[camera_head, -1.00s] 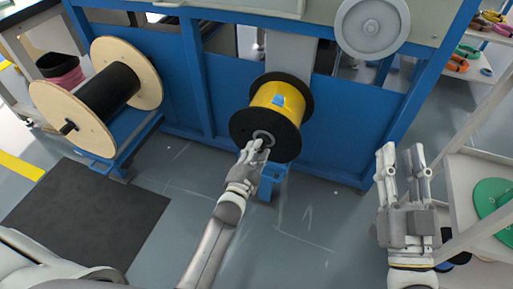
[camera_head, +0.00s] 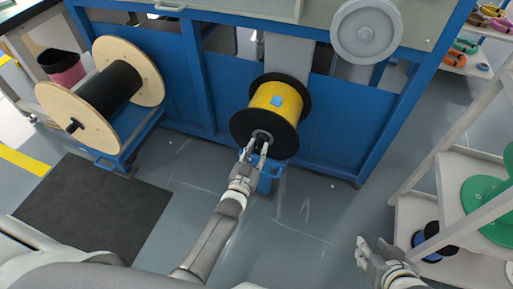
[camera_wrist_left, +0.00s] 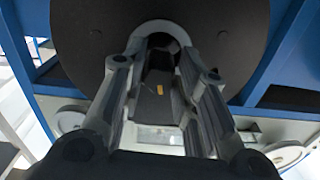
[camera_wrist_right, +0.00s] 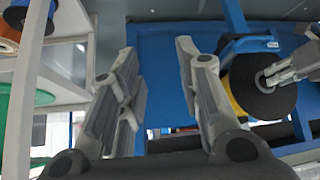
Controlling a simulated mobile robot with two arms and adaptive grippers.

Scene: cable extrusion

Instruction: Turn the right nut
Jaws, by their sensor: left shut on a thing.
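The yellow spool (camera_head: 277,103) with black flanges sits on the blue machine, its near flange facing me. At its hub is a dark nut or shaft end (camera_wrist_left: 158,95) with a small orange mark and a grey ring behind it. My left gripper (camera_head: 254,147) is at this hub, its two fingers on either side of the dark part and shut on it. The fingers partly hide the hub in the head view. My right gripper (camera_head: 374,247) is at the lower right, away from the spool; its fingers (camera_wrist_right: 158,50) are apart and empty.
A wooden-flanged spool with black winding (camera_head: 108,92) stands at the left above a dark floor mat (camera_head: 92,208). A shelf rack (camera_head: 422,207) with green spools is at the right, near my right gripper. The floor between is clear.

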